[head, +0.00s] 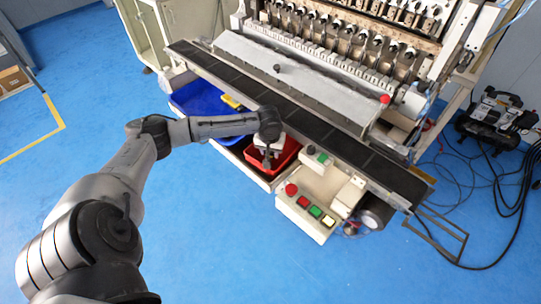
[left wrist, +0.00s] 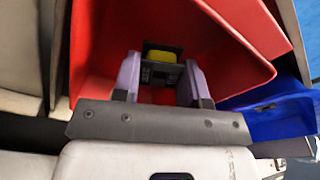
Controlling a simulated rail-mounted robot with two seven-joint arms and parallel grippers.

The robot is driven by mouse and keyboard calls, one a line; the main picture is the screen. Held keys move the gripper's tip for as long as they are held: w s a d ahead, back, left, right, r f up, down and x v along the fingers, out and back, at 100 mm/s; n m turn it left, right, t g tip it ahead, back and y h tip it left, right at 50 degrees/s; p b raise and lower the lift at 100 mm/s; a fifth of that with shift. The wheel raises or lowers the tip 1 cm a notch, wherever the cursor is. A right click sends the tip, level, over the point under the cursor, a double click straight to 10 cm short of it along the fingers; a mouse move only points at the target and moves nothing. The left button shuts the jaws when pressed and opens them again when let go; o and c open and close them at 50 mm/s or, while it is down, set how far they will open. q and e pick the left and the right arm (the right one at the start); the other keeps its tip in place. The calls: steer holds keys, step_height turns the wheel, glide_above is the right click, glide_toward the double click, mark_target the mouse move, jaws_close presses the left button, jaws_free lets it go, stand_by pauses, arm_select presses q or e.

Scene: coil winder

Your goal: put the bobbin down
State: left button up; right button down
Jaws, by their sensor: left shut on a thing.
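My left gripper (head: 267,163) reaches over the red bin (head: 291,150) in front of the machine, pointing down. In the left wrist view its two pale fingers (left wrist: 162,78) are shut on the bobbin (left wrist: 162,57), a small piece with a black flange and a yellow middle. The bobbin is between the fingertips, with the inside of the red bin (left wrist: 110,35) behind it. I cannot tell how far it is above the bin floor, or whether it touches it. The bobbin is too small to make out in the head view. My right gripper is not in view.
A blue bin (head: 193,97) stands left of the red one, with a yellow item (head: 232,101) at its back edge. The dark conveyor belt (head: 315,118) runs just behind the bins. A control box with buttons (head: 310,212) is to the right. The blue floor in front is clear.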

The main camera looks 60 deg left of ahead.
arm_select(q)
step_height(320, 180, down, 2)
steer(key=shift+f, duration=0.15)
steer(key=o, duration=1)
